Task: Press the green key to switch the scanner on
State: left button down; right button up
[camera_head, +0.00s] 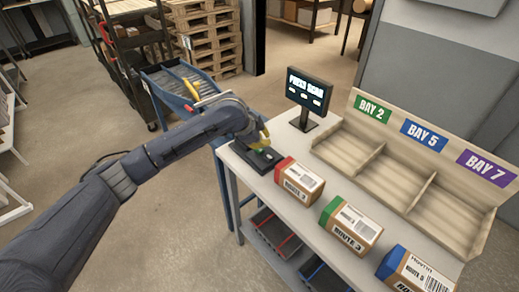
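My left gripper (263,140) is at the left end of the white table, just over a dark key pad (266,161). A bit of the green key (263,149) shows under its yellow fingertips. I cannot tell whether the fingertips touch the key or whether the gripper is open or shut. A small dark screen (309,88) with a few lines of light text stands on the table behind the pad. My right gripper is not in view.
Three boxes stand along the table's front: one with a red top (299,183), one green (349,224) and one blue (414,272). A wooden sorter (387,172) with Bay 2, 5 and 7 signs stands behind them. A blue-framed roller conveyor (180,84) lies beyond my arm.

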pick_arm(q)
jog(key=shift+f, duration=1)
dwell(2.3)
jog(key=shift+r, duration=1)
jog(key=shift+r, duration=0.1)
jog(key=shift+r, duration=2.4)
